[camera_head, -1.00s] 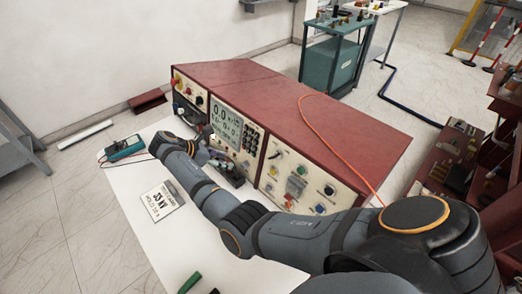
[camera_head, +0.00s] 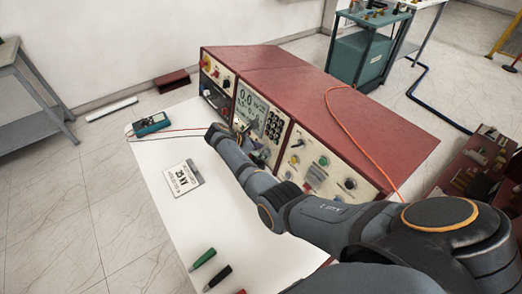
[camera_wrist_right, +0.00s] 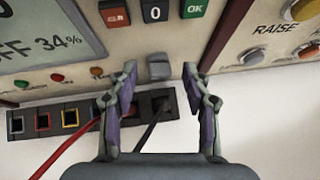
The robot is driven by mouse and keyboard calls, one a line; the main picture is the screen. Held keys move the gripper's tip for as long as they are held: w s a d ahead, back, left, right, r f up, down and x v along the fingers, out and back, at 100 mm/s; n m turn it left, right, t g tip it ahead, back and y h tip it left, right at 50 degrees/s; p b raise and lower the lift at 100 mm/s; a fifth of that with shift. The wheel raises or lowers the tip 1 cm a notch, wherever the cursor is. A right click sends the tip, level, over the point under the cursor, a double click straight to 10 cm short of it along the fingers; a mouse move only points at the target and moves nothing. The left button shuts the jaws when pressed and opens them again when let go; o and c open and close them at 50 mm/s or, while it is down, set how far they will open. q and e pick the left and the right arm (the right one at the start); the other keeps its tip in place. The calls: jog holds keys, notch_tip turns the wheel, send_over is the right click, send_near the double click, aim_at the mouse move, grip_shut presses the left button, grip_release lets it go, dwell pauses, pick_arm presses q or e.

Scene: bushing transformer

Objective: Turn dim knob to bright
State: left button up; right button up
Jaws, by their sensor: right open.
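A small grey knob (camera_wrist_right: 158,67) sits at the lower edge of the panel in the right wrist view, below the keypad. No dim or bright label is readable. My right gripper (camera_wrist_right: 162,78) is open and empty; its two fingertips lie left and right of the grey knob, with gaps on both sides. In the head view my right gripper (camera_head: 244,128) is small, in front of the display panel (camera_head: 258,110) of the red cabinet (camera_head: 330,95), and the arm hides part of the panel. My left gripper is not in view.
A socket block (camera_wrist_right: 60,122) with red and black leads lies below the panel. An orange-capped knob (camera_wrist_right: 306,50) is at the right. The white table (camera_head: 235,240) holds a voltage card (camera_head: 184,179), a teal meter (camera_head: 151,124) and pens (camera_head: 203,259). An orange cable (camera_head: 350,130) crosses the cabinet.

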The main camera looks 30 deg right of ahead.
grip_shut()
jog(key=shift+r+p, duration=0.2)
jog(key=shift+p, duration=0.35)
jog(key=m+p, duration=0.1)
jog(key=p, duration=0.1)
jog(key=t+p, duration=0.1)
jog(key=p, duration=0.1)
jog(key=shift+s+r+m+t, duration=0.2)
jog(key=shift+m+t, duration=0.1)
jog(key=shift+m, duration=0.1)
jog(key=shift+s+f+m+t+p, duration=0.2)
jog(key=shift+m+t+p, duration=0.4)
jog(key=shift+p, duration=0.45)
jog(key=shift+f+m+t+p, duration=0.15)
jog(key=shift+m+t+p, duration=0.25)
jog(key=shift+m+t, duration=0.25)
grip_release()
jog(key=shift+f, duration=0.1)
